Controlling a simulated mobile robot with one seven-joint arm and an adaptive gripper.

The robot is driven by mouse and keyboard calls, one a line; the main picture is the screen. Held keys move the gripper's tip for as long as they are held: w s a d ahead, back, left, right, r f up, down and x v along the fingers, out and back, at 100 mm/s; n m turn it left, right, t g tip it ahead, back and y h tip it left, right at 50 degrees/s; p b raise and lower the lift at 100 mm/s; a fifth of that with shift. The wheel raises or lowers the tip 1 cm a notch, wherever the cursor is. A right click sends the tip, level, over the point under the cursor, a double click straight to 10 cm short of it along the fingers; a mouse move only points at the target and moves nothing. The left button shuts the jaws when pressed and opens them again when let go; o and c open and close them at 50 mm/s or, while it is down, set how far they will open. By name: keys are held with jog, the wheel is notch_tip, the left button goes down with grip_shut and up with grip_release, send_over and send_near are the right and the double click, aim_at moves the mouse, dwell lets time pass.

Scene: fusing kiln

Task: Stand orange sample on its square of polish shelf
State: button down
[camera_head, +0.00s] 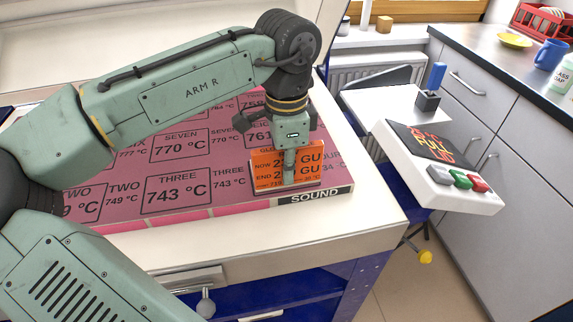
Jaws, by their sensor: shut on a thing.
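My gripper (289,168) points down at the front right of a pink slab and is shut on the orange sample (264,172). The sample is an upright orange plate with black print, including "GU" and "NOW"; the gripper hides its middle. Its lower edge is at or just above the slab's surface near the front edge; I cannot tell whether it touches. The pink slab (217,180) has printed squares with temperatures, such as "THREE 743 °C", and a "SOUND" label on its front edge. Whether this slab is the polish shelf is not readable. My arm hides part of it.
The slab lies on a cream worktop (250,246) with a blue cabinet (345,290) below. To the right stand a tilted display box (440,165) with coloured buttons and a small white table (395,110).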

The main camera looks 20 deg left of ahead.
jog(key=shift+f, duration=0.1)
jog(key=c, duration=1.6)
grip_release()
notch_tip(320, 180, up, 12)
jog(key=shift+r+b, duration=0.15)
jog(key=shift+b, duration=0.35)
